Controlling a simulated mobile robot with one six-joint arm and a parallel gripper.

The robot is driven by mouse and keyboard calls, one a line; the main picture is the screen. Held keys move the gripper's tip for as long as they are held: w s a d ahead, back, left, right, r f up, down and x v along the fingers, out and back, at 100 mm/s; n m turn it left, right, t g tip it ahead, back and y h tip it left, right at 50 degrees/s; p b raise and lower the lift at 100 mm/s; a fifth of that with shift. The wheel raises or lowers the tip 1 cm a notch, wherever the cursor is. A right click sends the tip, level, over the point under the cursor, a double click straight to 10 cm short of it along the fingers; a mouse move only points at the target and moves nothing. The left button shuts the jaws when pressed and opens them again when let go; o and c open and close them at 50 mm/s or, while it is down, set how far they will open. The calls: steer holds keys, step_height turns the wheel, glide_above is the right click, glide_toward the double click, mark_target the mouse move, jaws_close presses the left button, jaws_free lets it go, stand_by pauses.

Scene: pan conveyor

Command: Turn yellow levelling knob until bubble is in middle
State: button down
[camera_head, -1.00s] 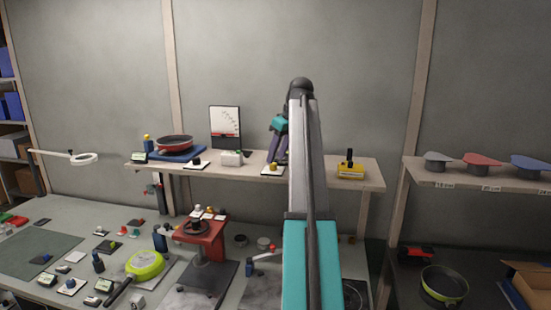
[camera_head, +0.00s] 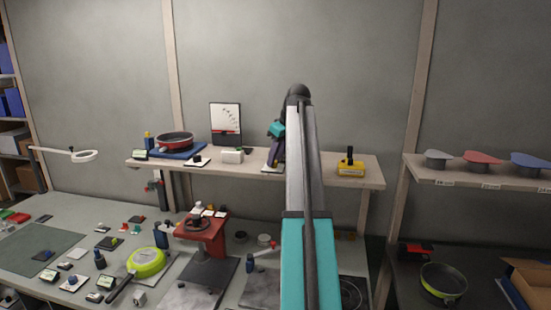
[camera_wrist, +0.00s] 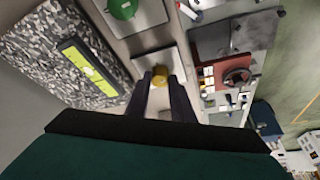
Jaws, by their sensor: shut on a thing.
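The yellow levelling knob (camera_wrist: 159,97) is between the two fingers of my gripper (camera_wrist: 162,98) in the wrist view, on a pale plate. My gripper is shut on it. In the wrist view, a long yellow-green vial (camera_wrist: 90,67) lies in a dark frame on a speckled grey block, left of the knob. The vial has faint marks, but I cannot tell where the bubble is. In the head view, my gripper (camera_head: 272,165) is down at a white plate on the shelf, and the knob is hidden there.
On the shelf (camera_head: 320,177), a white box (camera_head: 232,156) stands left of my gripper and a yellow block (camera_head: 351,168) stands to the right. A red pan (camera_head: 175,139) sits further left. A red machine (camera_head: 205,236) stands on the bench below.

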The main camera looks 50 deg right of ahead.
steer(key=shift+d+n+y, duration=0.15)
steer(key=shift+n+y, duration=0.45)
steer(key=shift+n, duration=0.9)
steer(key=c, duration=1.5)
jaws_free()
steer(key=shift+c, duration=0.2)
steer(key=shift+r, duration=0.1)
steer(key=p+v, duration=0.2)
steer(key=v, duration=1.1)
steer(key=shift+r, duration=0.35)
